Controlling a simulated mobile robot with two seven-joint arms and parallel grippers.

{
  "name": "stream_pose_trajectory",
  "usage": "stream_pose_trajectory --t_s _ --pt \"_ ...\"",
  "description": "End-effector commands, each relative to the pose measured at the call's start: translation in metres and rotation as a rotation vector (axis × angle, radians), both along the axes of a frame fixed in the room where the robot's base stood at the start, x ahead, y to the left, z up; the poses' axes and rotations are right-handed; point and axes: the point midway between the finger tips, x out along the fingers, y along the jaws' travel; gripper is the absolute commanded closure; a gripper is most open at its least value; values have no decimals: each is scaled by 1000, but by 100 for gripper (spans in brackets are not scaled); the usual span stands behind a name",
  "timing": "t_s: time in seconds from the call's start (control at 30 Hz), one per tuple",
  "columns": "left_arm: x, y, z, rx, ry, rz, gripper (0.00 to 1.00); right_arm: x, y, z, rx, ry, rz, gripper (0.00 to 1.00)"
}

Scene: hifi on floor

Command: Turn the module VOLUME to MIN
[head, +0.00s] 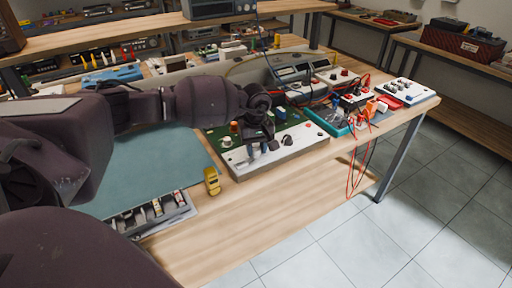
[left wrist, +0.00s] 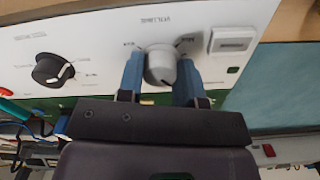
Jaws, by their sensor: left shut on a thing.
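The module (head: 290,152) is a white-fronted box with a green board behind its panel, near the front edge of the bench. In the left wrist view its white panel (left wrist: 90,30) carries a grey round knob (left wrist: 160,66) under the upside-down word VOLUME. My left gripper (left wrist: 161,74) is shut on this VOLUME knob, one blue finger on each side. A dark mark shows on the knob's near side; the small end labels are too blurred to read surely. In the head view my left gripper (head: 262,146) hides most of the knob. My right gripper is not in view.
A black knob (left wrist: 53,69) and a white rocker switch (left wrist: 231,40) flank the VOLUME knob. A yellow figure (head: 212,181) stands left of the module beside a teal mat (head: 165,165). A teal tray and red cables (head: 355,175) lie right. Bare wood lies in front.

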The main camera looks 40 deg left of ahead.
Motion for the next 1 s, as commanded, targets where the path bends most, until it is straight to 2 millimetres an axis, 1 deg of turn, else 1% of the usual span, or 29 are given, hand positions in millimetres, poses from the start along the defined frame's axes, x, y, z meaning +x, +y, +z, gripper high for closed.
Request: stream_pose_trajectory --t_s 0.67,1.0 --pt "0 0 2 0 -1 620 90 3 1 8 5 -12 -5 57" --pt "1 0 3 -2 -2 944 90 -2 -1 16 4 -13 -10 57"
